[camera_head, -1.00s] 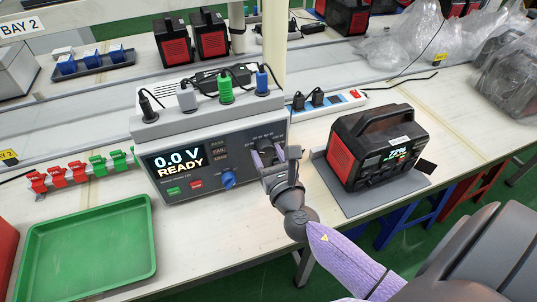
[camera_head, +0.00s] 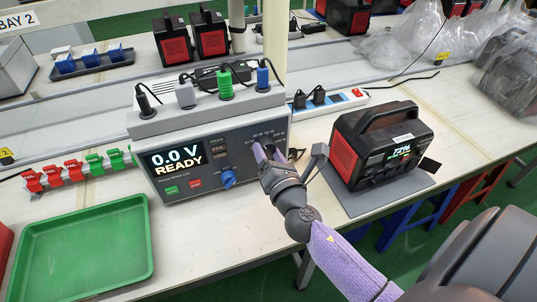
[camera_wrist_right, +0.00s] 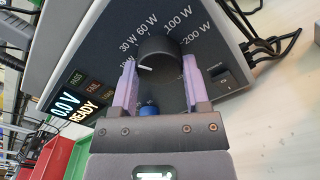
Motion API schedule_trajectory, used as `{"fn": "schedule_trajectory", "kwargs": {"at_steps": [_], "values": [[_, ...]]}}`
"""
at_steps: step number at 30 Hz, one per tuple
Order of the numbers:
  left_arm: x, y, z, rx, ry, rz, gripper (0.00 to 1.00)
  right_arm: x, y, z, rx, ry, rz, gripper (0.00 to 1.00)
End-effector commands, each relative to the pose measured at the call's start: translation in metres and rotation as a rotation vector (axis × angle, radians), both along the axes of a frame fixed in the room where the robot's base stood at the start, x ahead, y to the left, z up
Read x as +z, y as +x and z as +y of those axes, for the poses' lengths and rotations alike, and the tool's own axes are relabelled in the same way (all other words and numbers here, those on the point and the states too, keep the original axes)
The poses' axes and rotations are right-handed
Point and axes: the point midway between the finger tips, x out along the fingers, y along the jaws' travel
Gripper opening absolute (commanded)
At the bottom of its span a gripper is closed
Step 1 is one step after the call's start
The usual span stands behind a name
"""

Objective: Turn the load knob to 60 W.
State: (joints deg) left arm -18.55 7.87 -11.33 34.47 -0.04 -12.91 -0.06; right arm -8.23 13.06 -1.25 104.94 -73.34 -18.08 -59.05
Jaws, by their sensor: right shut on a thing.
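The load knob (camera_wrist_right: 158,52) is a dark round knob on the sloping panel of the grey test unit (camera_head: 165,206). In the right wrist view, printed marks of 30 W, 60 W, 100 W and 200 W arc around it, with a partly hidden label at its left. A white pointer line shows on the left of the knob, on the low-watt side; its exact setting is unclear. My right gripper (camera_head: 267,155) is shut on the knob, one purple finger on each side (camera_wrist_right: 160,80). In the head view the gripper mostly hides the knob. My left gripper is out of view.
The unit's display (camera_head: 177,159) reads 0.0 V READY. A blue knob (camera_head: 228,177) sits left of my gripper. A black-and-red power station (camera_head: 375,145) on a grey mat stands close at the right. An empty green tray (camera_head: 150,235) lies at the front left.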

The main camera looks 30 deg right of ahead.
Motion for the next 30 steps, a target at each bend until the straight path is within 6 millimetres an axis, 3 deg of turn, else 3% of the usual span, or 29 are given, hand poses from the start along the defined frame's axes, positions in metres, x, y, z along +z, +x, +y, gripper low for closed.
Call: {"fn": "schedule_trajectory", "kwargs": {"at_steps": [18, 30], "values": [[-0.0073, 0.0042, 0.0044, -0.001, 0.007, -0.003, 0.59, 0.0005, -0.0001, 0.0006, -0.001, 0.531, -0.127, 0.00], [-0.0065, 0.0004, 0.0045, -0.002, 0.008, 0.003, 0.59, 0.0008, 0.0000, 0.0008, -0.001, 0.721, -0.172, 0.00]]}}
